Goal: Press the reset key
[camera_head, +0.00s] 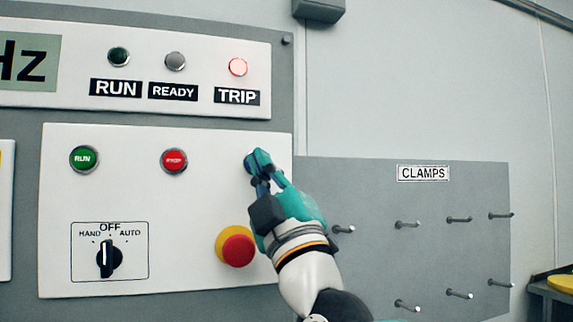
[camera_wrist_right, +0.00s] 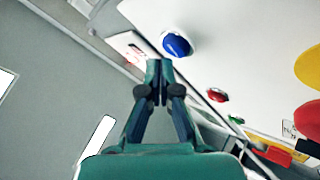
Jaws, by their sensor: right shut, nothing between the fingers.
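A blue round button (camera_wrist_right: 177,44), its label not legible, sits on the white control panel (camera_head: 185,215). In the head view my right gripper hides most of it, leaving a small dark blue edge (camera_head: 249,164). My right gripper (camera_head: 259,160) is shut and empty, with its fingertips at the button. In the wrist view its fingertips (camera_wrist_right: 158,66) lie just below and left of the blue button; I cannot tell whether they touch it. My left gripper is not in view.
The red emergency stop (camera_head: 238,250) is close below my right gripper. The green RUN (camera_head: 84,159) and red STOP (camera_head: 174,161) buttons and selector (camera_head: 108,259) are left. A pegged CLAMPS board (camera_head: 375,190) is right.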

